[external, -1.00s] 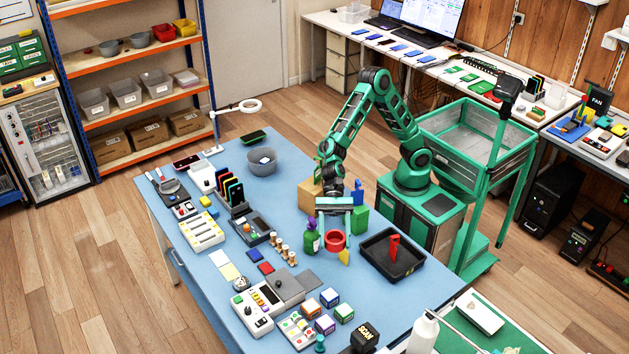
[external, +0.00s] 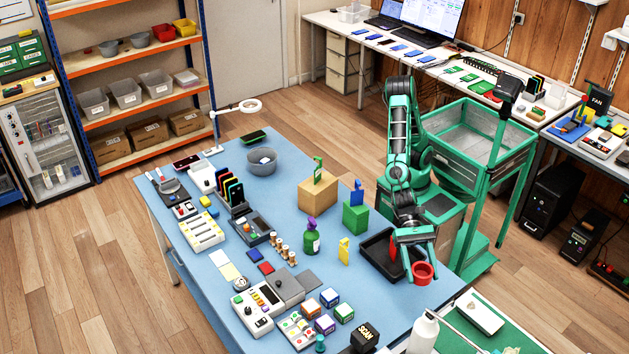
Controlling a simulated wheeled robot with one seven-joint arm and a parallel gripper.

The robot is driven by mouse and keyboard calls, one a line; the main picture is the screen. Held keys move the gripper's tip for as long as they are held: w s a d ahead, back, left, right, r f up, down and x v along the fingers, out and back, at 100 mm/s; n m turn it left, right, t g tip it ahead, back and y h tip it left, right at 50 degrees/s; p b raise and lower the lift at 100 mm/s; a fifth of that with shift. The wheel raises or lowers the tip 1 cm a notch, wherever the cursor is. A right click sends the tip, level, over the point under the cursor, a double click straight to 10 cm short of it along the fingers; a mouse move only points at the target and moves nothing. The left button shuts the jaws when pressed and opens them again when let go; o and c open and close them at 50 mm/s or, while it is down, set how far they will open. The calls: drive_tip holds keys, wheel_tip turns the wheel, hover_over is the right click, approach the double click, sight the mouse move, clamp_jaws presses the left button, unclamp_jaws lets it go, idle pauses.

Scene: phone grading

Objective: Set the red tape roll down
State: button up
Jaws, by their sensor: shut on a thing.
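The red tape roll (external: 423,273) is a short red ring with an open middle, near the right edge of the blue table (external: 375,310). My gripper (external: 418,262) is shut on it, reaching down from above. The roll is just in front of and to the right of the black tray (external: 374,259). I cannot tell whether the roll touches the table or hangs a little above it. My gripper and wrist hide the right part of the tray and most of the red piece in it.
A yellow figure (external: 343,251), a green block (external: 356,217) with a blue figure, and a tan box (external: 317,193) stand left of the tray. A green bottle (external: 311,237) is further left. A white bottle (external: 423,334) stands at the front. Table surface left of the roll is clear.

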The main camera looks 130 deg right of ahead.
wheel_tip(320, 180, down, 9)
hover_over(377, 315)
wheel_tip(377, 315, down, 7)
drive_tip(key=shift+d+f, duration=0.1)
drive_tip(key=shift+f, duration=1.95)
drive_tip(key=shift+f, duration=0.1)
drive_tip(key=o, duration=0.9)
drive_tip(key=shift+o, duration=0.7)
